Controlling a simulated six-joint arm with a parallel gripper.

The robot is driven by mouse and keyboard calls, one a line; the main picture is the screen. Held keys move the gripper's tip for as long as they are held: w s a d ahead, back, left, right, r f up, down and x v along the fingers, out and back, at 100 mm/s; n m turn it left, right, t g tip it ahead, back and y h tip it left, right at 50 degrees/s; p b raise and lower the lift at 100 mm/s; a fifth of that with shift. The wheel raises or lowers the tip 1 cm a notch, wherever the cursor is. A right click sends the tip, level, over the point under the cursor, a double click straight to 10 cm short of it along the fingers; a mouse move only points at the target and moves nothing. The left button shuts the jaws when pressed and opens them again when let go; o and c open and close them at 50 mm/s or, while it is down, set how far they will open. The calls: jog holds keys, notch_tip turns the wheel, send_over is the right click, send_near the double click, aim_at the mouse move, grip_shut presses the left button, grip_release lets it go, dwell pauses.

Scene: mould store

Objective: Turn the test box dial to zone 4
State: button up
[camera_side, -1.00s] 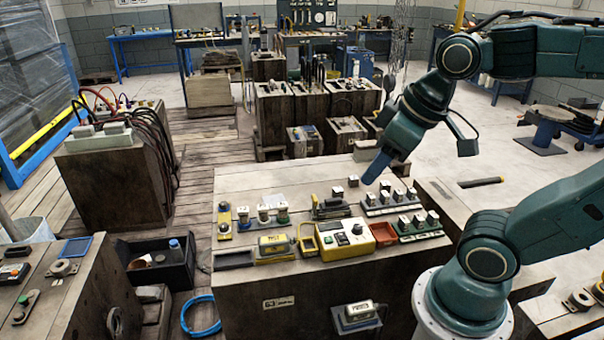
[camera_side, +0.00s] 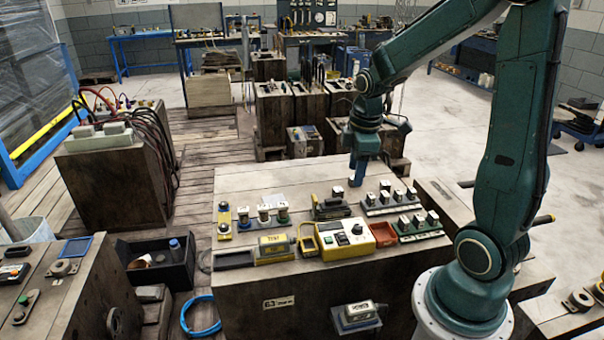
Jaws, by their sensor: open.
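The yellow test box (camera_side: 333,251) lies on the wooden block-top bench, near its front edge. The zone marks are too small to read. My gripper (camera_side: 355,183) points down behind the test box, above the back part of the bench top, apart from the dial. It is open, and its fingers are seen nearly edge-on.
Racks of small white-topped blocks (camera_side: 417,222) and a red-orange tray (camera_side: 383,233) stand right of the test box. A yellow case (camera_side: 274,249) and a row of capped jars (camera_side: 264,213) lie left. The back left bench top is clear.

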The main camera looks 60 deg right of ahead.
jog(key=n+g, duration=0.1)
jog(key=n, duration=0.1)
send_over(358, 226)
notch_tip(358, 226, down, 6)
jog(key=shift+f+y, duration=0.15)
jog(key=shift+y, duration=0.15)
jog(key=shift+f, duration=6.9)
jog(key=c, duration=1)
